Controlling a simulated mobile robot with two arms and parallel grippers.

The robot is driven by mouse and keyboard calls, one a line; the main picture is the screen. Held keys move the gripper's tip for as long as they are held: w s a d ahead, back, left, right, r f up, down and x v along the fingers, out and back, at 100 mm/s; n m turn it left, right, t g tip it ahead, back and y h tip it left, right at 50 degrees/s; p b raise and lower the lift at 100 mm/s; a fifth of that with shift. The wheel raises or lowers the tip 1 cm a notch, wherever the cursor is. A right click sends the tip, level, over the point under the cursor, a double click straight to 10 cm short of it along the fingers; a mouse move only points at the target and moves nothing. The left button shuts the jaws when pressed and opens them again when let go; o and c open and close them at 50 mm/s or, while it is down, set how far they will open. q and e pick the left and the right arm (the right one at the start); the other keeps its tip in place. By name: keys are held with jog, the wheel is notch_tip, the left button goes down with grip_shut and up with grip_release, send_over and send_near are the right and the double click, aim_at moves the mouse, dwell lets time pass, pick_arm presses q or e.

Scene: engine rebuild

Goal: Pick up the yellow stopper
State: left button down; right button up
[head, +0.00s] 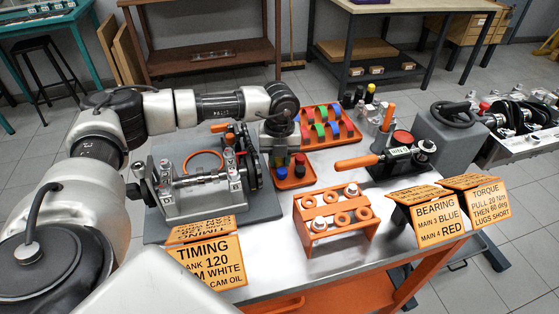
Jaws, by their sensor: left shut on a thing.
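My left gripper (281,160) points down over a small orange tray (292,184) near the middle of the bench. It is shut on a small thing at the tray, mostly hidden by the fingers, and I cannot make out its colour. No yellow stopper shows clearly. My right gripper is not in view.
The engine block fixture (205,205) stands left of the tray. An orange rack with rings (335,213) is in front. A tray of coloured bearing shells (328,127) lies behind. A torque wrench (365,161) and orange signs (437,220) are at the right.

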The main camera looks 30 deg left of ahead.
pick_arm(q)
jog(key=shift+r, duration=0.6)
jog(key=r, duration=0.2)
jog(key=w+r, duration=0.1)
jog(key=shift+d+r+b, duration=0.25)
jog(key=shift+d+b, duration=0.05)
jog(key=w+d+r, duration=0.4)
jog(key=w+r, duration=0.2)
jog(key=w, duration=0.3)
jog(key=shift+w+d+r+b, duration=0.15)
jog(key=shift+w+b, duration=0.15)
jog(key=shift+b, duration=0.1)
